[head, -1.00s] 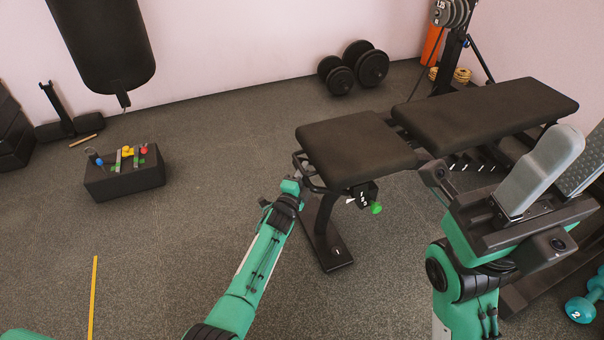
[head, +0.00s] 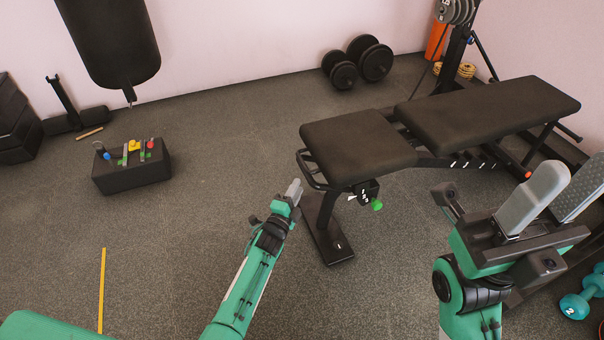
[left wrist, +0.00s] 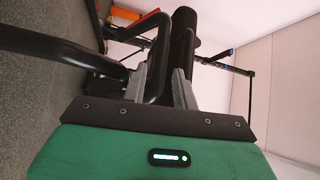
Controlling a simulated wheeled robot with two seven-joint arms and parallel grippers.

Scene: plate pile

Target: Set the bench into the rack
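The black weight bench (head: 358,148) stands upright on the floor, its seat toward me and its long backrest (head: 488,115) reaching toward the upper right. A black loop handle (head: 304,168) sticks out at the seat end. The black rack (head: 455,58) stands behind, its lower part partly hidden by the bench. My left gripper (head: 293,190) is just below the handle in the head view. In the left wrist view its two grey fingers (left wrist: 160,87) are apart, with the handle's black bar (left wrist: 160,58) in front of and between them. My right gripper (head: 560,190) is open and empty near the right edge.
A black box (head: 133,175) with small coloured items sits left on the floor. A punching bag (head: 110,45) hangs behind it. A dumbbell (head: 357,63) lies by the wall. Teal dumbbells (head: 575,304) lie at lower right.

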